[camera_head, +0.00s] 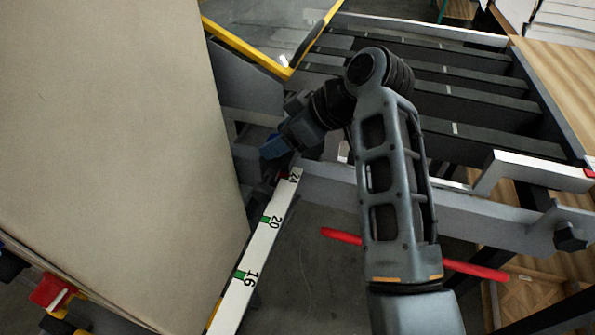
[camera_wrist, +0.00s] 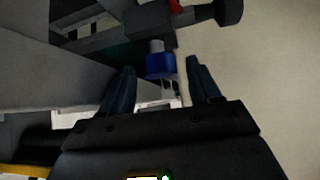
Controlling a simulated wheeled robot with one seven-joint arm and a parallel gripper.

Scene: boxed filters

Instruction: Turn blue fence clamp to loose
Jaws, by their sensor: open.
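The blue fence clamp (camera_wrist: 160,66) shows in the wrist view as a blue collar on a grey shaft below a dark block. My gripper (camera_wrist: 160,82) is open, with one dark finger to the left of the clamp and one to the right. Gaps show on both sides, so neither finger visibly touches it. In the head view my arm reaches to the grey rail, and a small blue part (camera_head: 273,147) shows by my wrist. My fingers are mostly hidden there. I cannot tell the clamp's turn position.
A large beige panel (camera_head: 110,130) fills the left of the head view. A white scale (camera_head: 257,252) marked 16, 20 and 24 runs beside it. A red bar (camera_head: 475,270) passes behind my arm. Dark slats (camera_head: 470,105) and a grey rail (camera_head: 475,215) lie to the right.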

